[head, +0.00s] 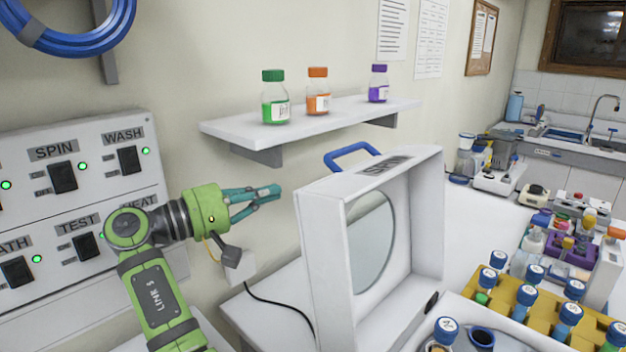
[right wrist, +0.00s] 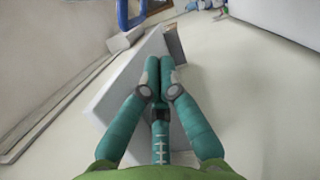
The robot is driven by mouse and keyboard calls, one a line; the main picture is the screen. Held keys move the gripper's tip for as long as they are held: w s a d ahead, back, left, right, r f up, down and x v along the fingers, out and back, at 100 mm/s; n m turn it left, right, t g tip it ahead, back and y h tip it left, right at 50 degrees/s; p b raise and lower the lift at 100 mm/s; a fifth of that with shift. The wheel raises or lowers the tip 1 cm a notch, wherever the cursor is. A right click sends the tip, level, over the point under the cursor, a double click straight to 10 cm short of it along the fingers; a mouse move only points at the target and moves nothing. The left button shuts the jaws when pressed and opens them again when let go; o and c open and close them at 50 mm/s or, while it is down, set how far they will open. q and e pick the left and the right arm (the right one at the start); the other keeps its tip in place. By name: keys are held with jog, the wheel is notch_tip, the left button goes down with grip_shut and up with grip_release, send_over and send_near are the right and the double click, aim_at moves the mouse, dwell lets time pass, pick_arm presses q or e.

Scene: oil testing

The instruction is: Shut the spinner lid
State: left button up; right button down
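The spinner lid (head: 433,235) is a white square frame with a round clear window (head: 373,243), "SPINNER"-like lettering on its top edge, and a blue handle (head: 350,154). It stands raised, nearly upright. My right gripper (head: 276,192) has teal fingers on a green wrist and is left of the lid, apart from it, at about the handle's height. In the right wrist view its fingertips (right wrist: 166,62) are together with nothing between them. A blue part at that view's top left cannot be surely identified. My left gripper is not in view.
A wall shelf (head: 225,127) with green, orange and purple bottles juts out above my gripper. A switch panel (head: 85,165) is at left. Capped vials in a yellow rack (head: 540,322) stand right of the lid. A black cable (head: 285,302) hangs below my gripper.

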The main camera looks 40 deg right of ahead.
aim_at(318, 185)
jog(key=s+d+p, duration=0.1)
jog(key=d, duration=0.1)
jog(key=s+d+p, duration=0.2)
jog(key=d, duration=0.1)
jog(key=s+d+r+p, duration=0.1)
jog(key=s+d, duration=0.1)
jog(key=shift+d+p, duration=0.35)
